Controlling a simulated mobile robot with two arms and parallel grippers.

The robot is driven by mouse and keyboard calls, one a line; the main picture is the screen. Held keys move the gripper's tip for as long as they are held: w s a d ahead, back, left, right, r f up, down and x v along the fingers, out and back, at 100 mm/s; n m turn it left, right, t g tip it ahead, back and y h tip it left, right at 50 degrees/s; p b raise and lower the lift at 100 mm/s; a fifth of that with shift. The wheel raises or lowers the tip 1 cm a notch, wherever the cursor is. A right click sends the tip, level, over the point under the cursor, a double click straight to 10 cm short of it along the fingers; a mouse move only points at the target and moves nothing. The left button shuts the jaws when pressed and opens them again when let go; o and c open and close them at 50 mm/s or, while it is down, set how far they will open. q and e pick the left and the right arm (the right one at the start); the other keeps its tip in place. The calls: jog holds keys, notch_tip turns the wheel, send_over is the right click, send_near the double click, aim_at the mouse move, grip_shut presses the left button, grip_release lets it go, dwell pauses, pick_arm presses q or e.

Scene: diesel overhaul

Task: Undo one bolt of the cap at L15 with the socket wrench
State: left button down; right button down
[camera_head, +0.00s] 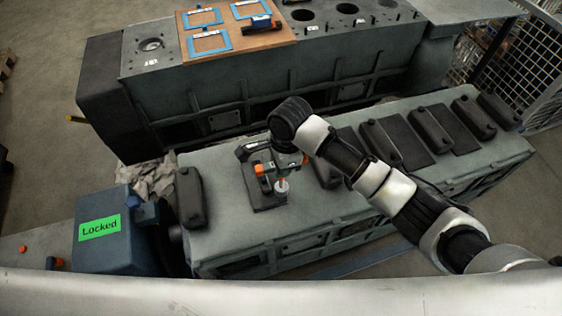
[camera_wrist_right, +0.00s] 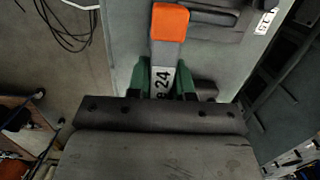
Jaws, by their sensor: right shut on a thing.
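My right gripper (camera_head: 282,165) is shut on the socket wrench, above a dark cap on the grey engine block. In the right wrist view, the gripper's green fingers (camera_wrist_right: 163,84) close on the wrench's grey shank (camera_wrist_right: 161,60), marked 24, with an orange end. In the head view the wrench's pale socket (camera_head: 282,188) points down over the dark cap (camera_head: 262,193). I cannot tell whether the socket touches a bolt; the arm and wrench hide part of the cap. My left gripper is not in view.
Several other dark caps, one at the left end (camera_head: 189,198), line the block (camera_head: 225,237). A second block with a wooden board (camera_head: 233,37) and blue frames stands behind. A blue box (camera_head: 110,245) with a green "Locked" sign is at left. A mesh cage (camera_head: 532,80) stands right.

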jog(key=n, duration=0.3)
jog(key=shift+n, duration=0.3)
jog(key=n, duration=0.4)
jog(key=shift+r+g+h, duration=0.1)
jog(key=shift+g+h, duration=0.2)
jog(key=n, duration=0.4)
jog(key=shift+n, duration=0.3)
jog(key=n+h, duration=0.1)
jog(key=n, duration=0.3)
jog(key=shift+n, duration=0.3)
jog(key=n, duration=0.4)
jog(key=shift+n, duration=0.3)
jog(key=n, duration=0.3)
jog(key=shift+r+h, duration=0.1)
jog(key=shift+h, duration=0.3)
jog(key=n, duration=0.4)
jog(key=shift+n, duration=0.3)
jog(key=n+t, duration=0.1)
jog(key=n, duration=0.3)
